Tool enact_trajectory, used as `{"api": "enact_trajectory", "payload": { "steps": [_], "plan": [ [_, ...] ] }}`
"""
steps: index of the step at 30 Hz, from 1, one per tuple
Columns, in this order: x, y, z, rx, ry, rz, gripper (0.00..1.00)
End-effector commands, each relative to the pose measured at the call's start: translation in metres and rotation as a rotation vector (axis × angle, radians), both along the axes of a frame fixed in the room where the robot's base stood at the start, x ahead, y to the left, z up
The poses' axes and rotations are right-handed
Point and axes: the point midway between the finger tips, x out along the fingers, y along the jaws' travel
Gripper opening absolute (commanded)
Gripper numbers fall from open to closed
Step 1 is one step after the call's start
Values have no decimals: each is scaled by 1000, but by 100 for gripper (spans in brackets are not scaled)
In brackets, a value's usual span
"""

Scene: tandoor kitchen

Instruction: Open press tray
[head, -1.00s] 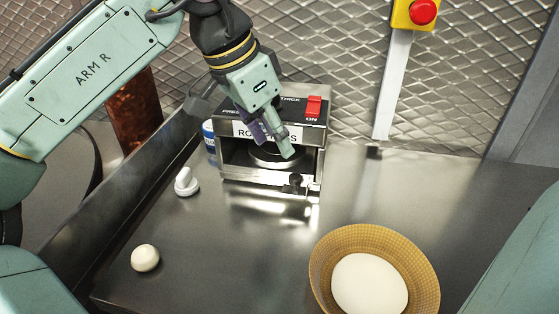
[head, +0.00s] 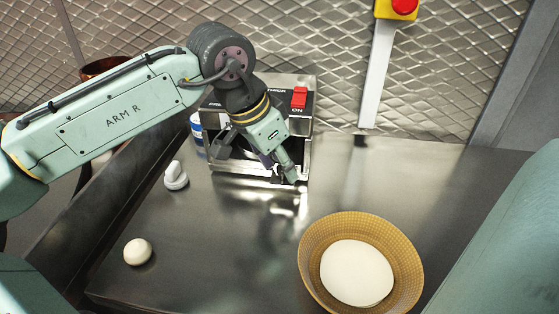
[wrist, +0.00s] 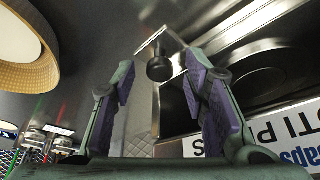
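The roti press (head: 217,165) is a steel box with a black top and a red switch (head: 299,97), standing at the back of the counter. Its tray front with a small black knob (wrist: 159,68) shows in the wrist view. My gripper (head: 284,178) is at the lower front right of the press in the head view, where the arm hides the knob and much of the press front. In the wrist view my gripper's fingers (wrist: 156,75) are apart, one to each side of the knob, with visible space between. Whether the fingertips reach around the knob I cannot tell.
A woven bowl (head: 312,265) with a white round piece (head: 357,273) stands at the front right. A dough ball (head: 137,251) and a white knobbed object (head: 176,176) are on the left. A blue-white container (head: 196,126) stands beside the press.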

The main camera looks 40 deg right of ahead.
Motion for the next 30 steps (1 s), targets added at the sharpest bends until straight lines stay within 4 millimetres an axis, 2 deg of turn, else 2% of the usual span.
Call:
{"api": "enact_trajectory", "payload": {
  "steps": [2,17,30],
  "plan": [
    [0,0,0,0,0,0,34],
    [0,0,0,0,0,0,1],
    [0,0,0,-1,0,0,0]
  ]
}}
